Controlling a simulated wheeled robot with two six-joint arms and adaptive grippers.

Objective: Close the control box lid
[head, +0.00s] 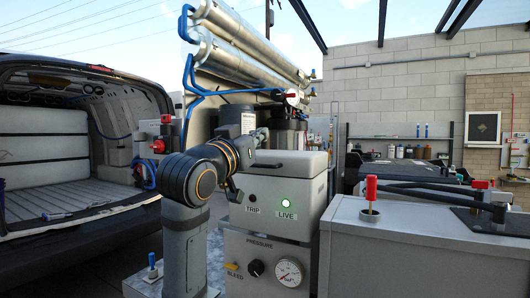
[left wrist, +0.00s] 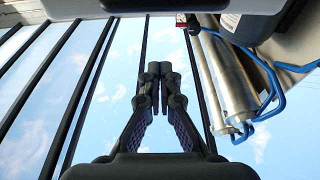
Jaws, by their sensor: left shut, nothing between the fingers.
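The control box (head: 275,206) is a light grey cabinet with a dark TRIP lamp and a lit green LIVE lamp on its front. Its pale lid (head: 305,162) appears to lie level on top; I cannot tell whether a small gap remains at the seam. My left gripper (head: 262,134) is at the lid's back left, mostly hidden behind my own wrist. In the left wrist view, the same gripper (left wrist: 153,70) is shut and empty, with sky and dark beams behind its fingers. My right gripper is not in view.
A pressure panel with a gauge (head: 289,272) and knobs is below the box. A grey cabinet (head: 425,250) with a red-topped lever (head: 371,190) stands to the right. Metal membrane tubes (head: 245,45) and blue hoses are above and behind. An open van (head: 70,170) is at left.

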